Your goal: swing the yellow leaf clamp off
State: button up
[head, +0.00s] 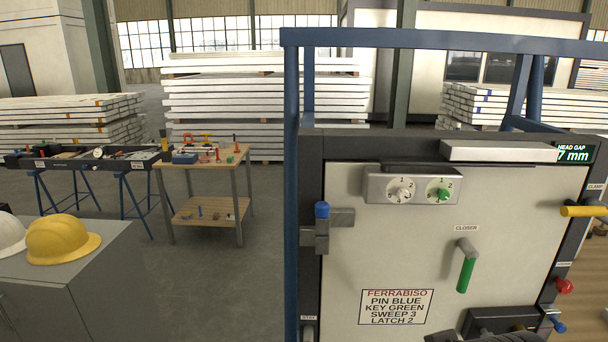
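The yellow leaf clamp (583,211) is a short yellow bar at the right edge of the pale door leaf (400,255), below a small label reading CLAMP. It lies about level, and its left end reaches over the dark right frame post toward the leaf. Its right end runs to the picture's edge. My gripper's fingers are not in view. A dark rounded shape at the bottom edge may be part of my arm; I cannot tell.
The leaf carries a green-handled closer lever (467,266), two dials (412,188) and a printed notice (396,307). A blue-topped pin (322,210) is at left. A red knob (564,286) and blue handle (555,324) sit below the clamp. A workbench (204,165) stands behind left.

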aim_at(593, 207)
jog(key=k+l+z, duration=0.1)
jog(key=z, duration=1)
jog(key=i+l, duration=0.05)
